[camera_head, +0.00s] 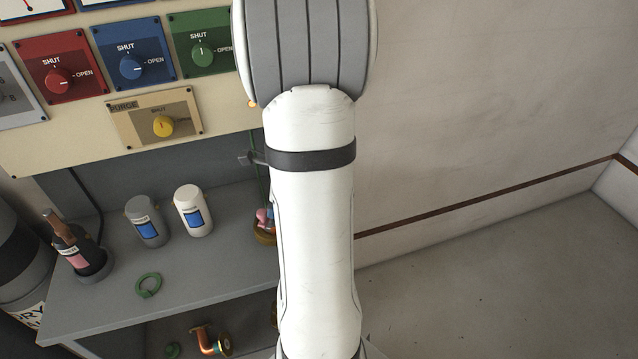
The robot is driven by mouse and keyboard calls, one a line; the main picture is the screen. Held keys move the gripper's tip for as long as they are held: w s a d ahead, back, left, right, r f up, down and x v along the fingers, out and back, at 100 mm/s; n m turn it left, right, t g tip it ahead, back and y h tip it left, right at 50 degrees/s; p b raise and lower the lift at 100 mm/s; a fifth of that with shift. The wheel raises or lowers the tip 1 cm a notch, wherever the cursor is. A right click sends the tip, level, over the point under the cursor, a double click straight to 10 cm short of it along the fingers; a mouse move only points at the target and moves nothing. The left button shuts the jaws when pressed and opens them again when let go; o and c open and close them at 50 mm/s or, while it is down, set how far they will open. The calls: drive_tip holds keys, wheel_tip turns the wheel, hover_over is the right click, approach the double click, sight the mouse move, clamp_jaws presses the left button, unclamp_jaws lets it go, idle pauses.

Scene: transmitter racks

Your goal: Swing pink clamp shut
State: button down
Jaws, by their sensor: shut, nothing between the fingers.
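A small pink piece (262,214), which may be part of the pink clamp, shows at the left edge of my arm, above a brass-coloured round part (264,238) on the grey bench. My white arm hides most of it, so I cannot tell whether it is open or shut. My arm runs down the middle of the view, and my gripper is not in view.
The grey bench (190,270) holds a grey canister (146,228), a white canister (192,220), a dark bottle (78,250) and a green ring (148,285). A copper elbow pipe (207,340) lies below. A knob panel (60,140) hangs above. The floor at right is clear.

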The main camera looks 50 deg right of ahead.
drive_tip(key=s+d+r, duration=0.4)
drive_tip(key=s+r, duration=0.2)
drive_tip(key=r, duration=0.4)
drive_tip(key=shift+a, duration=0.15)
idle(0.4)
drive_tip(key=s+a+r+n+h, duration=0.1)
drive_tip(key=s+a+r+n, duration=0.1)
drive_tip(key=a+n, duration=0.9)
drive_tip(key=s+a+r+n+h, duration=0.1)
drive_tip(key=a+r+n, duration=0.1)
drive_tip(key=a+n, duration=0.9)
drive_tip(key=n, duration=0.4)
drive_tip(key=shift+s+a+r+n+t+h, duration=0.25)
drive_tip(key=shift+s+r+n+t+h, duration=0.05)
drive_tip(key=shift+s+r+n, duration=0.1)
drive_tip(key=c, duration=2.1)
unclamp_jaws()
